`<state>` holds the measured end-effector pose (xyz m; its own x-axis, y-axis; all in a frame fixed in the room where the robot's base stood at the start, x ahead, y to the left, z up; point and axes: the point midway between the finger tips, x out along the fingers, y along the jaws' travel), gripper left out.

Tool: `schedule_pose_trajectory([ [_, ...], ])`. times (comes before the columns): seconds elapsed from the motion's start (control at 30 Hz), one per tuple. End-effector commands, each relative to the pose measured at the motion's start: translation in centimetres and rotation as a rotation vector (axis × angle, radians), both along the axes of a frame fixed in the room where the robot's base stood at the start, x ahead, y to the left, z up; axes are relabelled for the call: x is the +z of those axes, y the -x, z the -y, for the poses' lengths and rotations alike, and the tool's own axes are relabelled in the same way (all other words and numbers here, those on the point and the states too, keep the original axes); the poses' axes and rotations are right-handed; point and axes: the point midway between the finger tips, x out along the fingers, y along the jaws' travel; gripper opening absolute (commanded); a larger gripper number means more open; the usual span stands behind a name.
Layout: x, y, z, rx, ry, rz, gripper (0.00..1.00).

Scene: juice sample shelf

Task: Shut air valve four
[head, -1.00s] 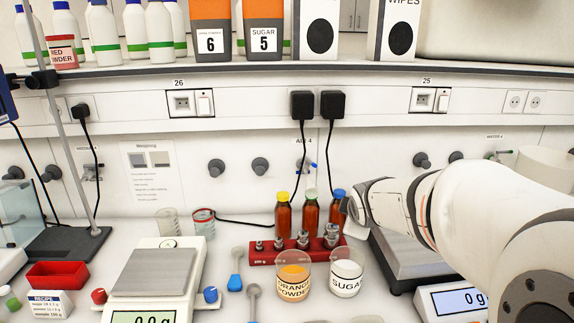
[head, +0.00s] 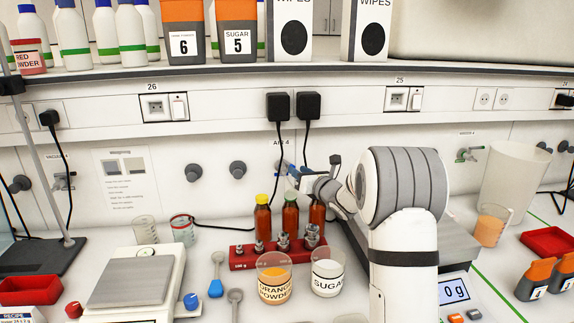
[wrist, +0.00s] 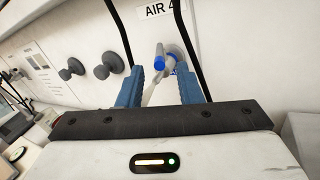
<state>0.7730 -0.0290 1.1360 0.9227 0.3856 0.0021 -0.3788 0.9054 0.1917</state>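Air valve four is a small grey tap with blue parts (wrist: 181,65) on the white wall panel, below the "AIR 4" label (wrist: 160,10). In the head view the label (head: 281,143) is partly hidden by a black cable, and my gripper (head: 308,175) covers most of the valve. In the wrist view my gripper (wrist: 161,80) has its two blue fingers apart, with the valve ahead of the gap between them, slightly right of centre. A pale handle or stem reaches down between the fingers. I cannot tell whether either finger touches the valve.
Two black cables hang from plugs (head: 292,105) close by the valve. Round grey knobs (head: 193,173) are on the wall to its left.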

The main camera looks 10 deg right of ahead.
Motion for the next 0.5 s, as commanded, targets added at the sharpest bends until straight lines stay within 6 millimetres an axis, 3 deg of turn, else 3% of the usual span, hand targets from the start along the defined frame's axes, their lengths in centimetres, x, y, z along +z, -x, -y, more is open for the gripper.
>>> schedule_pose_trajectory([
  [0.3,0.3,-4.6,-2.0,0.001,-0.002,-0.002,0.32],
  [0.5,0.1,-5.9,-2.6,0.0,-0.002,-0.003,0.32],
])
